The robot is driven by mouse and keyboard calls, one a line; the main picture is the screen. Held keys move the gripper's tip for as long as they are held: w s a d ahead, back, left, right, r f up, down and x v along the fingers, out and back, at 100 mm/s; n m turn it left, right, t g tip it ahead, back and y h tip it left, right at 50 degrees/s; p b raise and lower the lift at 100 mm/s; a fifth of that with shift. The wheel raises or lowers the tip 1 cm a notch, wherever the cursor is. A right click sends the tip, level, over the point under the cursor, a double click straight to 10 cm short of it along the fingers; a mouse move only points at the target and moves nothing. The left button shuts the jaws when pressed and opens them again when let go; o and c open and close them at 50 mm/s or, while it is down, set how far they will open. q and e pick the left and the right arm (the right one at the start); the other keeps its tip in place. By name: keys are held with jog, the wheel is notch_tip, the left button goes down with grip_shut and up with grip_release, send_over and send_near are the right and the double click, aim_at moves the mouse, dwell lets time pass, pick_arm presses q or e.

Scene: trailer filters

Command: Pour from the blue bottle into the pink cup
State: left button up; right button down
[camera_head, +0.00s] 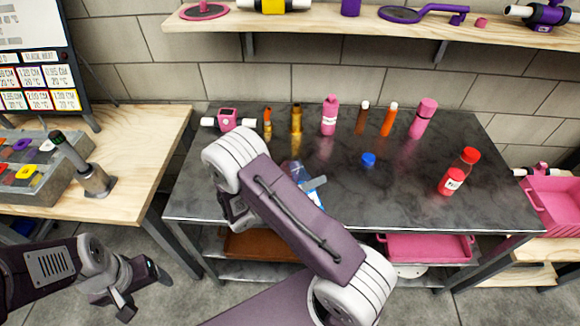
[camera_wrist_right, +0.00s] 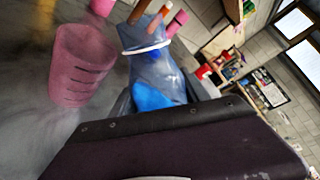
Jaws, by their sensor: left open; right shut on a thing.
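The blue bottle (camera_wrist_right: 160,72) is a clear, open-necked bottle with blue liquid inside. In the right wrist view it is held tilted in my right gripper. The pink cup (camera_wrist_right: 82,65) stands left of the bottle in that view, close to its side; no stream shows between them. In the head view my right arm covers the cup and most of the bottle; part of the bottle (camera_head: 296,170) shows past the arm, beside my right gripper's finger (camera_head: 315,184). My left gripper (camera_head: 144,292) is open and empty, low at the left, off the table.
A blue cap (camera_head: 368,159) lies on the dark table (camera_head: 400,205). A pink bottle (camera_head: 330,115), amber bottles and small capped tubes stand along the back. A red-capped bottle (camera_head: 460,172) stands at the right. The table's front right is clear. A shelf (camera_head: 400,28) hangs above.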

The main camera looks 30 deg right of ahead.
jog(key=shift+s+r+n+p, duration=0.15)
jog(key=shift+r+n+p, duration=0.3)
jog(key=shift+n+p, duration=0.15)
dwell(1.0)
jog(key=shift+s+f+n+g, duration=0.15)
jog(key=shift+f+n+g, duration=0.05)
jog(key=shift+n+g, duration=0.4)
dwell(1.3)
jog(key=shift+w+r+n+g+p, duration=0.35)
jog(key=shift+r+n+p, duration=0.3)
jog(key=shift+p, duration=0.75)
dwell(0.3)
jog(key=shift+r+n+p, duration=0.45)
jog(key=shift+n+p, duration=0.1)
jog(key=shift+p, duration=0.55)
dwell(1.7)
